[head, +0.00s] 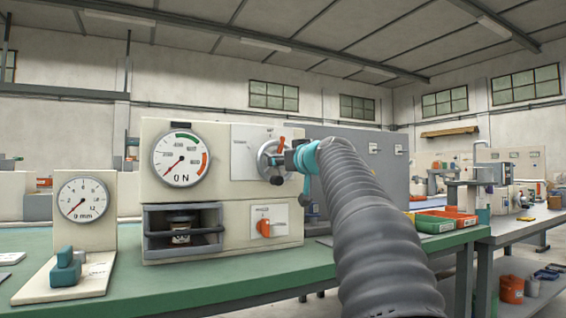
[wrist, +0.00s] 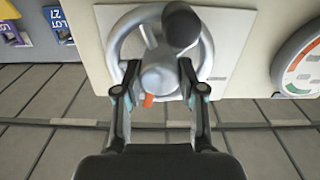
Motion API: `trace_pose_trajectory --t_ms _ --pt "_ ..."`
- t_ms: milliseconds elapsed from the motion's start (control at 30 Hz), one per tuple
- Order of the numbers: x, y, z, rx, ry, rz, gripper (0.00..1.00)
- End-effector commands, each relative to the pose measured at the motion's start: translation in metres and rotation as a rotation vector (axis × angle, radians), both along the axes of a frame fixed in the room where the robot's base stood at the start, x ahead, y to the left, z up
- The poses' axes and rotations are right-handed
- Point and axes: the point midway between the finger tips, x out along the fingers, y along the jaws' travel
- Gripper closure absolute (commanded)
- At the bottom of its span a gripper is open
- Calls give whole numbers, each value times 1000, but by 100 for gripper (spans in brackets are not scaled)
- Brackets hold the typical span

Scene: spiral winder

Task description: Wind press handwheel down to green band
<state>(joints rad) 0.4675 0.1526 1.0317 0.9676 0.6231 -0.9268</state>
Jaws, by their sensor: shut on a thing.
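The cream press (head: 215,132) stands on the green bench. Its silver handwheel (head: 268,160) is on the upper right of the front, partly hidden by my gripper (head: 300,157). In the wrist view, the handwheel (wrist: 203,50) shows a dark knob (wrist: 182,25) and a central hub (wrist: 160,80). My gripper (wrist: 158,88) has one finger on each side of the hub and is shut on it. An orange pointer (wrist: 148,101) shows at the hub. The force gauge (head: 181,156) has a green band at the top, an orange-red band at right, and reads 0 N.
A dial on a stand (head: 84,198) reads 0 mm at left. An orange switch (head: 265,228) is below the handwheel. A small jar (head: 181,230) sits in the press opening behind a dark bar (head: 184,232). Coloured bins (head: 435,222) stand at right.

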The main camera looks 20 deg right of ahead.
Motion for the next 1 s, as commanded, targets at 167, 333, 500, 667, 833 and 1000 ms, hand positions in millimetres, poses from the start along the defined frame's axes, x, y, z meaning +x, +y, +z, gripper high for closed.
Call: trace_pose_trajectory --t_ms 167,333,500,667,833,1000 --pt "0 0 1 167 5 -1 95" --pt "0 0 1 330 10 0 95" --pt "0 0 1 491 16 0 95" --pt "0 -1 2 643 21 0 95" --pt "0 -1 2 805 26 0 95" --pt "0 -1 2 966 32 0 95"
